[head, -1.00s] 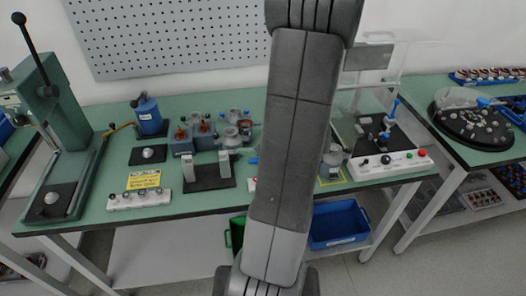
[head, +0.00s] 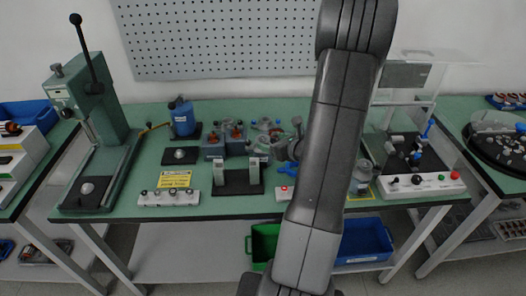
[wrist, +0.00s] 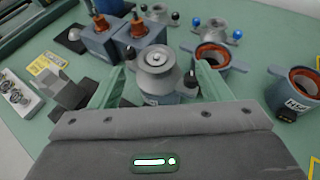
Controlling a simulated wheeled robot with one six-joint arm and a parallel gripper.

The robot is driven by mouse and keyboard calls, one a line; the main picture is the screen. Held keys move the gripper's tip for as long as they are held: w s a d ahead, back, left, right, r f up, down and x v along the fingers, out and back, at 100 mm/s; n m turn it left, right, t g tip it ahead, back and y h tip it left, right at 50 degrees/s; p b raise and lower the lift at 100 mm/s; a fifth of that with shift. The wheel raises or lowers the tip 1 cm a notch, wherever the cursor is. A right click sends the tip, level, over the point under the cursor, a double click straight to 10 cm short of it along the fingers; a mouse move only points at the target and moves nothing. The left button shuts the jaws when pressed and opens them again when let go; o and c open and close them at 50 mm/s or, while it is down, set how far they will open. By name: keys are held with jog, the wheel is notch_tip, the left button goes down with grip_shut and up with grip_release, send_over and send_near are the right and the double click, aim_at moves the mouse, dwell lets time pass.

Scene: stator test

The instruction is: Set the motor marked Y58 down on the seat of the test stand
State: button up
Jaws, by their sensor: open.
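In the wrist view my gripper (wrist: 160,72) is open, its two pale fingers on either side of a grey motor (wrist: 158,62) with a round stepped top. A label low on this motor is too small to read, and I cannot tell whether the fingers touch it. Another grey motor (wrist: 290,97) with an orange inside carries a label that seems to begin with H. I cannot make out Y58 on any motor. In the head view, my arm hides most of the gripper. What looks like the test stand (head: 420,185), with buttons and a clear guard, is at the right; its seat is not clear.
A black fixture with two grey posts (head: 238,188) stands near the front edge. Blue (head: 365,240) and green (head: 264,243) bins are below the bench.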

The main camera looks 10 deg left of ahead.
aim_at(263, 138)
jog(key=x, duration=0.4)
jog(key=shift+s+a+p, duration=0.15)
jog(key=shift+a+p, duration=0.05)
jog(key=shift+p, duration=0.15)
jog(key=shift+c, duration=0.4)
jog(key=shift+r, duration=0.1)
grip_shut()
